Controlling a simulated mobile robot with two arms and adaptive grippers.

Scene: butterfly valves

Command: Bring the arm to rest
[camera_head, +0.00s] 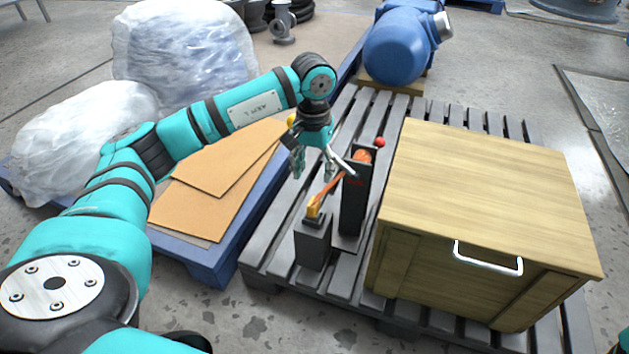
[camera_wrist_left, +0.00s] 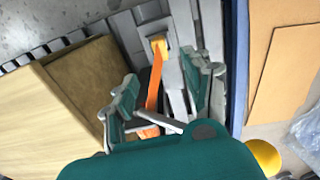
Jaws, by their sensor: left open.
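My left gripper (camera_head: 312,172) hangs fingers down over the dark slatted pallet, above and to the left of the orange valve lever (camera_head: 330,190). In the left wrist view, the orange lever (camera_wrist_left: 155,82) shows between the spread fingers of my left gripper (camera_wrist_left: 165,85); contact cannot be told. My right gripper is not in view.
A wooden crate (camera_head: 480,190) with a metal handle stands right of the posts. Brown boards (camera_head: 215,190) lie on the blue pallet at left, beside wrapped bundles (camera_head: 185,50). A blue machine (camera_head: 398,50) stands behind. A red ball (camera_head: 379,142) shows by the taller post.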

